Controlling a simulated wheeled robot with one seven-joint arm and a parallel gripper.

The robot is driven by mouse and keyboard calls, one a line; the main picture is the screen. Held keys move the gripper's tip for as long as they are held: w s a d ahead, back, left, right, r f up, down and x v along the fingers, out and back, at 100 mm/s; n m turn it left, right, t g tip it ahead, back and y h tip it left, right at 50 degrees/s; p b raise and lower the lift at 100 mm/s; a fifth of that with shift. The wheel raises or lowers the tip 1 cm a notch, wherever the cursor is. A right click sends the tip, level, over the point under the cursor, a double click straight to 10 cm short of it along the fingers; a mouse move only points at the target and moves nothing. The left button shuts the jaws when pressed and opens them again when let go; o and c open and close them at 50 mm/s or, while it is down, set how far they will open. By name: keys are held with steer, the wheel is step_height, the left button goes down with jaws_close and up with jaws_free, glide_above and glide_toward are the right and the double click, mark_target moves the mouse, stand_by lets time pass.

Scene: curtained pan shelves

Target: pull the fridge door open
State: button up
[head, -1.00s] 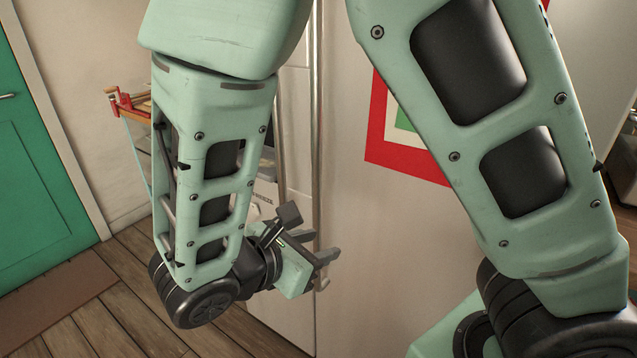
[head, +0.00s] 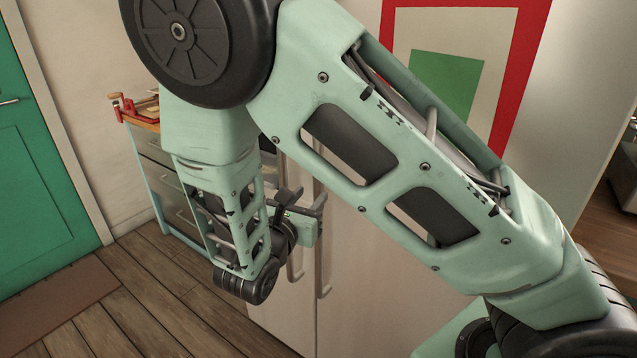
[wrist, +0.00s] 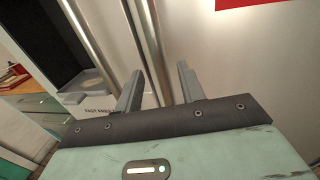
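The white fridge (head: 362,290) stands ahead with two doors and two long vertical metal handles side by side. The right handle (head: 323,262) and left handle (head: 295,262) both show below my gripper (head: 316,207), which is at the handles. In the wrist view my gripper (wrist: 158,88) has its two fingers spread apart. The right handle (wrist: 148,40) runs down into the gap between the fingers; the left handle (wrist: 92,40) passes outside, left of the left finger. I cannot tell how deep the right handle sits between them. My arm hides the upper handles in the head view.
A dark dispenser recess (wrist: 38,40) is in the left door. A red-bordered picture (head: 520,60) is on the fridge's right part. A drawer cabinet (head: 165,185) stands to the left, a green door (head: 35,170) beyond it. The wooden floor (head: 130,310) at front left is clear.

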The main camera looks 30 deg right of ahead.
mark_target(317, 188)
steer(key=x, duration=0.5)
steer(key=shift+w+d, duration=0.2)
steer(key=shift+d, duration=0.1)
jaws_close()
